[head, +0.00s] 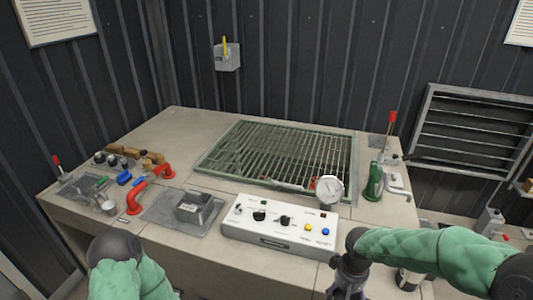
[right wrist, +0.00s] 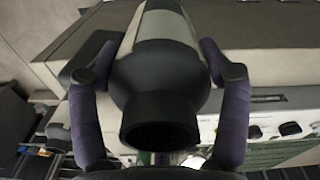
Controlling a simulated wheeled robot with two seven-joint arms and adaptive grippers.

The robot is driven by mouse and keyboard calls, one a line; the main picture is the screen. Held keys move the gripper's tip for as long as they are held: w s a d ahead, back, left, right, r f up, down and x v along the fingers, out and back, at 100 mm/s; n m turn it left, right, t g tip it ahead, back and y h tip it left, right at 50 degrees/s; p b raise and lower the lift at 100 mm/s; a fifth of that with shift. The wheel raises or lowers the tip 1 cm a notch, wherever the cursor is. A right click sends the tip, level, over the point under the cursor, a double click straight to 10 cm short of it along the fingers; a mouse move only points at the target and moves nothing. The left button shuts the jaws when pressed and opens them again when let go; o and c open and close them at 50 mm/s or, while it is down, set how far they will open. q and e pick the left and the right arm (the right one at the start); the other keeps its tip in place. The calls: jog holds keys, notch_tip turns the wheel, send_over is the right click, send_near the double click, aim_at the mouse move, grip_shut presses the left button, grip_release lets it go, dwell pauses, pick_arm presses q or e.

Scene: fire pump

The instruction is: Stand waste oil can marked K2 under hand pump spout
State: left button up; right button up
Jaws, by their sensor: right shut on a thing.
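My right gripper (head: 348,286) is low in front of the bench, at the bottom edge of the head view. In the right wrist view its two purple fingers (right wrist: 156,75) are shut on the sides of a dark can (right wrist: 155,75) with a pale band. No K2 mark can be read on it. The held can cannot be made out in the head view. The green hand pump (head: 373,182) stands at the bench's right end, with a red-handled lever and a bent grey spout (head: 399,191). The can is apart from the spout. My left gripper is out of view; only its arm shows.
A black-and-white container (head: 408,279) shows below my right forearm. A white control panel (head: 280,226) lies along the bench front, with a round gauge (head: 329,190) behind it. A green-framed grating (head: 280,155) fills the middle. Red pipe (head: 150,186) and small parts lie left.

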jog(key=w+a+f+m, duration=0.2)
jog(key=w+a+f, duration=0.2)
jog(key=f, duration=0.2)
jog(key=shift+s, duration=0.1)
dwell(0.9)
